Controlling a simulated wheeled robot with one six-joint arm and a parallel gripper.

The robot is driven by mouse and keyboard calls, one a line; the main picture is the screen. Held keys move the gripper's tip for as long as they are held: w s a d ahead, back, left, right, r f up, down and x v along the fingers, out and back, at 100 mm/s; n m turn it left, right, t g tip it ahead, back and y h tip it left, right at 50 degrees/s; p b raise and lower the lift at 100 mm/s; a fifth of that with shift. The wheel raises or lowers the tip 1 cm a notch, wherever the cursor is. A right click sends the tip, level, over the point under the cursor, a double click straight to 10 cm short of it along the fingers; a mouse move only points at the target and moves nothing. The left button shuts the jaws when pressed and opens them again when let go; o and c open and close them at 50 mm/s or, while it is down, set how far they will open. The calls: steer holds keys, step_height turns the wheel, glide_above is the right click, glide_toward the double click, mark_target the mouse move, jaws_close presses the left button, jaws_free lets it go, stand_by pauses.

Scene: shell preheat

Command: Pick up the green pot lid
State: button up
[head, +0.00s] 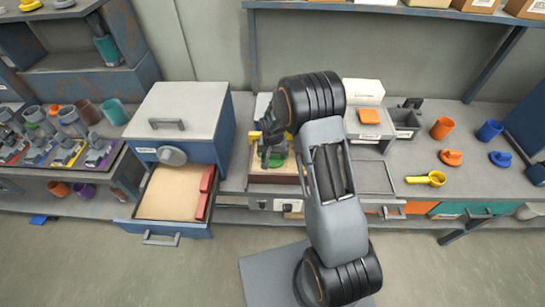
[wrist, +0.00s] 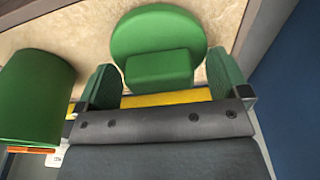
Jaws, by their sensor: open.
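The green pot lid (wrist: 158,32) shows in the wrist view as a round disc with a block-shaped handle (wrist: 160,70) facing me. It lies on a tan surface (wrist: 75,25). My gripper (wrist: 162,62) is open, with one green-padded finger to each side of the handle; a small gap shows at least on the right. In the head view my gripper (head: 268,145) points down over a wooden-edged tray (head: 275,179) on the bench. Some green shows under it there, mostly hidden by the gripper, so I cannot tell which green part it is.
A green cylinder (wrist: 35,95) stands close to the left finger in the wrist view. A dark blue wall (wrist: 290,90) is on the right. In the head view, a blue cabinet (head: 182,115) with an open drawer (head: 172,195) stands left of my arm.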

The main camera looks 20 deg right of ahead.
steer(key=shift+c, duration=0.3)
steer(key=c, duration=0.9)
steer(key=shift+r, duration=0.15)
steer(key=shift+c, duration=0.2)
